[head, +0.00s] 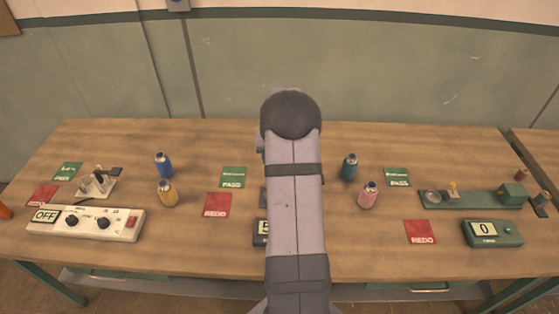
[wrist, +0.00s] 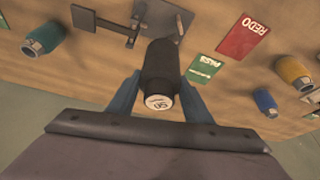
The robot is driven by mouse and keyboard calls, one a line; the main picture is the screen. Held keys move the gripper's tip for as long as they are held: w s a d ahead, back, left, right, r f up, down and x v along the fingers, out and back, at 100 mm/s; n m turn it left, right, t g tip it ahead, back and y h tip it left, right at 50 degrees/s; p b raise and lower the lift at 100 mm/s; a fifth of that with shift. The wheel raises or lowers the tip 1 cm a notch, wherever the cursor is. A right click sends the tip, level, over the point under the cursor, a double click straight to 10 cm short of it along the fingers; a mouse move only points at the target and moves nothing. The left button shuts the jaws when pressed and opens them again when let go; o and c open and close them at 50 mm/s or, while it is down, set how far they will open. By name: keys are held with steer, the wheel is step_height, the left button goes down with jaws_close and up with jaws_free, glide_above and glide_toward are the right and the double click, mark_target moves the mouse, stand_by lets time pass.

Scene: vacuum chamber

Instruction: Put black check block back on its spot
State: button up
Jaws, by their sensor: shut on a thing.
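In the wrist view, the black check block (wrist: 158,72) is a dark cylinder with a pale printed label on its near end. My gripper (wrist: 158,82) is shut on it, with a blue-grey finger on each side. The block's far end lies in front of a grey metal stand (wrist: 172,18). I cannot tell whether it touches the stand or the table. In the head view, my arm hides the gripper, the block and most of the middle station. The block's spot cannot be made out in either view.
A dark plate (wrist: 100,22) on a bar is beside the stand. Green PASS (head: 233,177) and red REDO (head: 217,204) cards lie left of my arm. Blue (head: 163,165) and yellow (head: 167,193) bottles stand farther left; teal (head: 349,167) and pink (head: 368,195) ones stand right.

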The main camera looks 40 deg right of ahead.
steer(key=shift+s+d+f+m+h+b, duration=0.2)
steer(key=shift+s+d+m+b, duration=0.1)
steer(key=shift+s+m, duration=0.3)
steer(key=shift+s+d+f+m+h+b, duration=0.15)
steer(key=shift+s+m+h+b, duration=0.1)
steer(key=shift+s+m, duration=0.3)
steer(key=s+d+f+m+g+y+b, duration=0.15)
steer(key=s+m+g+b, duration=0.3)
steer(key=s+m, duration=0.8)
steer(key=s+d+f+m+g+y+b, duration=0.1)
steer(key=s+d+m+g+b, duration=0.4)
steer(key=s+m, duration=0.8)
steer(key=shift+n+t, duration=0.3)
steer(key=shift+t, duration=0.35)
steer(key=shift+s+a+f+p, duration=0.15)
steer(key=shift+a+f+p, duration=0.15)
steer(key=shift+f, duration=1.25)
steer(key=shift+s+a+f+p, duration=0.1)
steer(key=shift+a+f+p, duration=0.2)
steer(key=shift+f, duration=1.3)
steer(key=shift+s+a+f+p, duration=0.15)
steer(key=shift+a+f+p, duration=0.15)
steer(key=shift+f, duration=1.7)
steer(key=shift+f, duration=0.15)
steer(key=o, duration=1.4)
steer(key=shift+c, duration=0.2)
